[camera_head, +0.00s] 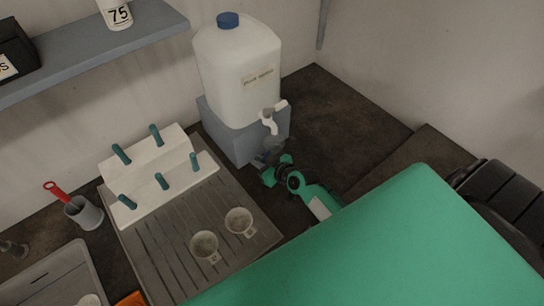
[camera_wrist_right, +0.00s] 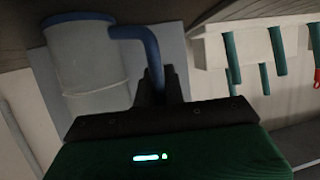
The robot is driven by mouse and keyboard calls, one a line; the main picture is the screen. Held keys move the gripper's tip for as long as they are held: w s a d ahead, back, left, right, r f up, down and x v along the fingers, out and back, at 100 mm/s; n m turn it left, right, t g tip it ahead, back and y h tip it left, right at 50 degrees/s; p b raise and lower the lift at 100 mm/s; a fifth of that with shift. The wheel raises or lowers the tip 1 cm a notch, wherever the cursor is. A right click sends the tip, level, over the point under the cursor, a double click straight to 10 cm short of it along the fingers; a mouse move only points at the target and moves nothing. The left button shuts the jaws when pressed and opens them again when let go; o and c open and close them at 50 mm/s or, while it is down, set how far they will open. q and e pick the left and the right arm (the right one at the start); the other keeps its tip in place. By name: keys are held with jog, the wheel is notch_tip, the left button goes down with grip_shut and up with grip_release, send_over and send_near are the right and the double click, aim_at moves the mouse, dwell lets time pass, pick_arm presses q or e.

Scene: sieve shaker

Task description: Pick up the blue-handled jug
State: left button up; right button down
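The blue-handled jug (camera_wrist_right: 88,60) shows in the right wrist view, with a pale translucent body, a blue rim and a bent blue handle. In the head view only a small dim part of it shows below the white tap (camera_head: 269,121); the gripper hides much of the rest. My right gripper (camera_head: 272,168), green and black, is at the jug. In the wrist view its dark fingers (camera_wrist_right: 159,84) lie close on both sides of the handle and look shut on it. I cannot tell whether the jug is off the bench. My left gripper is not in view.
A white water container (camera_head: 238,75) with a blue cap stands on a grey block (camera_head: 229,136) behind the gripper. To the left are a white peg rack (camera_head: 150,180), a grooved draining board (camera_head: 160,250) and two small cups (camera_head: 204,245). Dark bench is free right of the block.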

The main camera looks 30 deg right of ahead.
jog(key=shift+r, duration=0.25)
jog(key=s+a+r+p, duration=0.2)
jog(key=a+p, duration=0.7)
jog(key=a, duration=0.8)
jog(key=shift+s+a+r, duration=0.2)
jog(key=shift+a+r, duration=0.15)
jog(key=shift+r, duration=0.2)
dwell(0.3)
jog(key=shift+r, duration=0.1)
